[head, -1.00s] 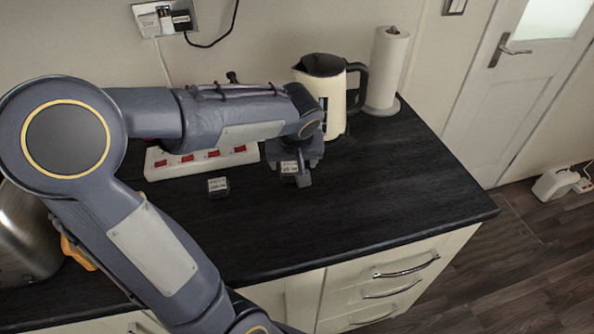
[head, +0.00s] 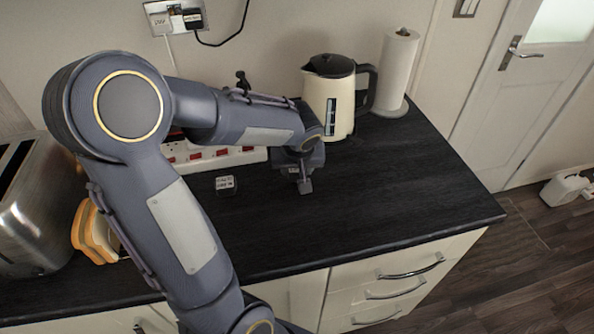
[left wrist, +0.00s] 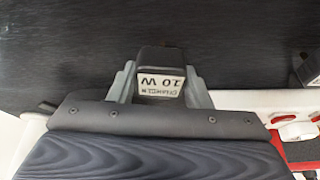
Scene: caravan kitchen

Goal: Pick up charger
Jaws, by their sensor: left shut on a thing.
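My right gripper is not in view.
A white power strip with red switches (head: 213,156) lies behind the second charger. A cream kettle (head: 330,97) and a paper towel roll (head: 394,72) stand at the back. A toaster (head: 30,215) and bread (head: 95,235) are at left. The worktop (head: 400,190) is clear at right.

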